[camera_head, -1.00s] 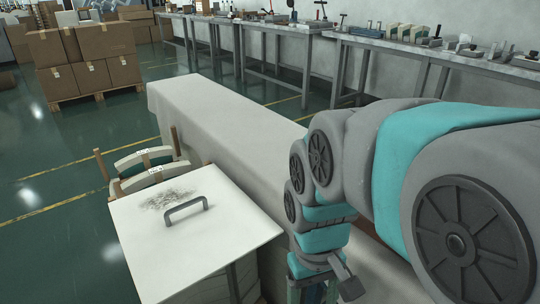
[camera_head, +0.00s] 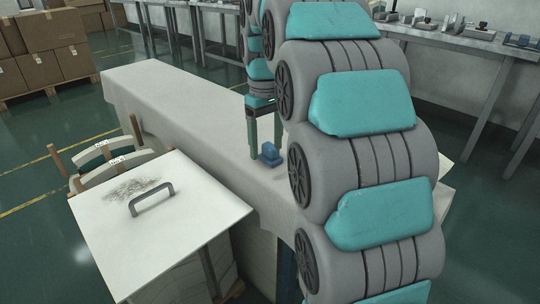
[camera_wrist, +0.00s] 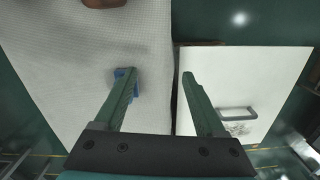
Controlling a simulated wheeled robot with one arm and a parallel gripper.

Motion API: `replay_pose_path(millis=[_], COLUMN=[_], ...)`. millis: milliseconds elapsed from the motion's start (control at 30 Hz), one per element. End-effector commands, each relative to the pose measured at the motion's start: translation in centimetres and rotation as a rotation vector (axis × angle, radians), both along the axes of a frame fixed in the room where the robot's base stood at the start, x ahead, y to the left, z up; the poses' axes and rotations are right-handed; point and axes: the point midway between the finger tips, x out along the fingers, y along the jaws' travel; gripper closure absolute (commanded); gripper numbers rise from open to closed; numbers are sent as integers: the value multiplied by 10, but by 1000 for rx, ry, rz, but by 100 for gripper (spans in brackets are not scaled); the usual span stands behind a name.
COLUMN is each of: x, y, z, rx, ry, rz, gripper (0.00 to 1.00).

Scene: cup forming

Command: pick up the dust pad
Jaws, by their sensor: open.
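A small blue block-like thing, seemingly the dust pad (camera_head: 270,154), rests on the long white-covered table (camera_head: 165,95). My gripper (camera_head: 265,142) points down at it with two green fingers apart. In the wrist view, my gripper (camera_wrist: 160,76) is open and nothing is between the fingertips. There the blue pad (camera_wrist: 125,74) shows at the left fingertip, which hides part of it. I cannot tell whether that finger touches it.
A white board (camera_head: 170,225) with a grey handle (camera_head: 152,199) and a dark dusty patch lies beside the table. Curved pieces (camera_head: 118,164) stand behind it. Stacked cartons (camera_head: 45,60) and a workbench (camera_head: 460,42) are farther back. The table's far left stretch is clear.

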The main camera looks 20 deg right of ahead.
Motion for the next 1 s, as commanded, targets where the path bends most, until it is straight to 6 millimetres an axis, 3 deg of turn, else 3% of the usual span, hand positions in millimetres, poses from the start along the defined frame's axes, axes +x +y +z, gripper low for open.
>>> replay_pose_path(millis=[200,400,567,1000], x=[49,72,76,75], y=[-25,-39,-42,-41], z=[5,8,7,-21], rx=[-2,-4,-5,-4], ry=[-22,-35,-39,-35], rz=[52,82,91,91], gripper=[28,28,28,28])
